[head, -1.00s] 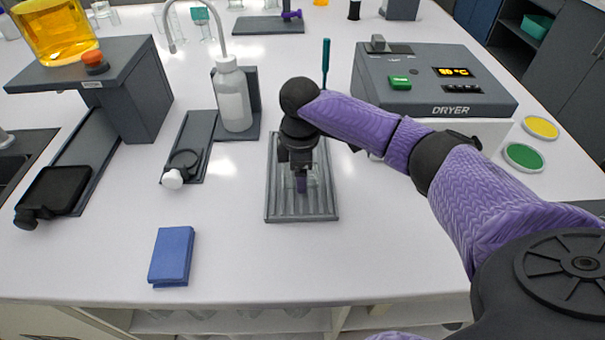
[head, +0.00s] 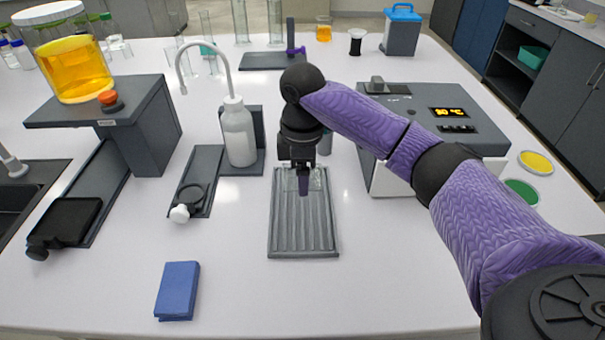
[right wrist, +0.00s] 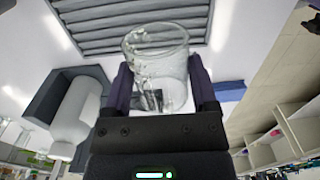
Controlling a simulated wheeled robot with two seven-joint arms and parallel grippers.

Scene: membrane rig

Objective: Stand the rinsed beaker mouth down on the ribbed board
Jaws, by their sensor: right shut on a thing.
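My right gripper (head: 303,188) is shut on a clear glass beaker (right wrist: 157,62), which sits between its two fingers in the right wrist view. Drops or streaks show on the glass. One round end of the beaker faces away from the palm; I cannot tell surely whether it is mouth or base. The grey ribbed board (head: 303,235) lies flat on the bench, and its ribs also show in the right wrist view (right wrist: 125,27). In the head view the gripper and beaker are over the board's far end. Whether the beaker touches it I cannot tell. My left gripper is out of view.
A white wash bottle (head: 238,135) on a grey stand is left of the board's far end. The dryer (head: 440,122) stands at right. Bench around the board's front is clear.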

